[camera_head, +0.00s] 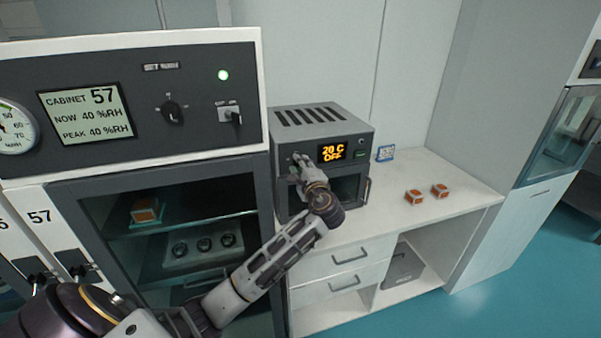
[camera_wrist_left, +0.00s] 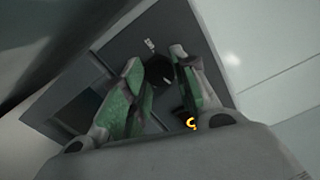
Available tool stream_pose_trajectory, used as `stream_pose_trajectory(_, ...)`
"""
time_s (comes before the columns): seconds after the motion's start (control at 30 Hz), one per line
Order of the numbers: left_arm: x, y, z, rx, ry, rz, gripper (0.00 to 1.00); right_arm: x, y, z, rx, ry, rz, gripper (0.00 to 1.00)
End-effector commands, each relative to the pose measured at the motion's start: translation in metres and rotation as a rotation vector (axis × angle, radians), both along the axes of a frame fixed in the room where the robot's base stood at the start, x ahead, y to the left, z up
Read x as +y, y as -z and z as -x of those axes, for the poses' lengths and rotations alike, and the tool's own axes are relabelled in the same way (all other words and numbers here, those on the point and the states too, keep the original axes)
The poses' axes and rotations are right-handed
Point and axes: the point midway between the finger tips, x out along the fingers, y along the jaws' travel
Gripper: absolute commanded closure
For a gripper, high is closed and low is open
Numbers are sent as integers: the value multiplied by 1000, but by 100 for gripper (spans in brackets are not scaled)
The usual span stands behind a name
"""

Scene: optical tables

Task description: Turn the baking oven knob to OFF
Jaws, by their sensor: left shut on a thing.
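The baking oven (camera_head: 318,116) is a small grey box with a vented top, standing on the white counter. Its display (camera_head: 332,152) reads "20 C OFF" in orange. My left gripper (camera_head: 299,163) is at the oven's front panel, left of the display, and hides the knob in the head view. In the left wrist view the dark round knob (camera_wrist_left: 158,70) sits between the two green-padded fingers of my left gripper (camera_wrist_left: 156,66), which is shut on it. The knob's pointer direction is hard to make out. My right gripper is not in view.
A large humidity cabinet (camera_head: 190,110) marked 57 stands close on the left, with its own knob (camera_head: 172,111) and key switch. Two small orange-and-white boxes (camera_head: 414,197) and a blue-framed sign (camera_head: 385,153) are on the counter (camera_head: 400,225). The counter's right part is mostly clear.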

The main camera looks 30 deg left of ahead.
Motion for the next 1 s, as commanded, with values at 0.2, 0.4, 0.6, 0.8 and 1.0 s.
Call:
stream_pose_trajectory(0.2, 0, 5, 1, -124, -3, 109, 95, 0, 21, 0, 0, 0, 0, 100)
stream_pose_trajectory(0.4, 0, 6, 0, -235, -2, 205, 95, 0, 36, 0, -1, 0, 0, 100)
stream_pose_trajectory(0.6, 0, 6, 0, -344, -2, 299, 95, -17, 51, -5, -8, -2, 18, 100)
stream_pose_trajectory(0.8, 0, 6, 0, -452, -3, 392, 95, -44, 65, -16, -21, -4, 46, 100)
stream_pose_trajectory(1.0, 0, 6, 0, -549, -3, 475, 95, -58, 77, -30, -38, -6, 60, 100)
